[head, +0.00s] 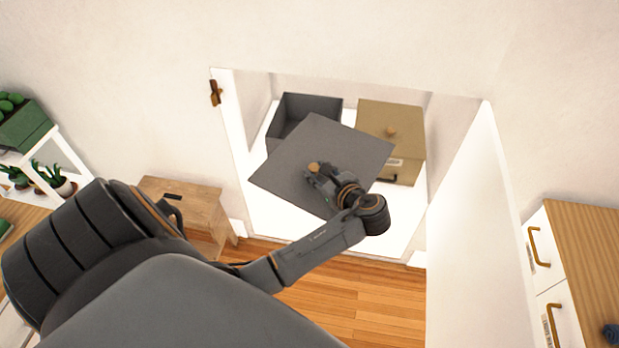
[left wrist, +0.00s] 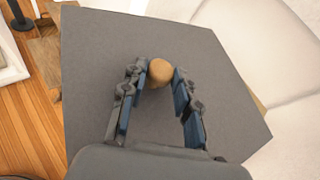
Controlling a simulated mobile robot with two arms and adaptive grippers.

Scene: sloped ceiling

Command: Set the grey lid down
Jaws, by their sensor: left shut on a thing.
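The grey lid (head: 290,160) is a flat dark square with a round wooden knob (left wrist: 160,72) at its middle. In the head view my left gripper (head: 316,171) is shut on that knob and holds the lid above the white floor of an alcove. In the left wrist view the lid (left wrist: 100,60) fills most of the picture, with the knob between the two fingertips (left wrist: 160,78). An open dark grey box (head: 312,103) stands behind the lid, partly hidden by it. My right gripper is not in view.
A tan box (head: 405,115) with its lid on stands right of the grey box. White alcove walls close in on both sides. A wooden stool (head: 185,193) is left of the opening, and a white drawer cabinet (head: 570,240) is at the right.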

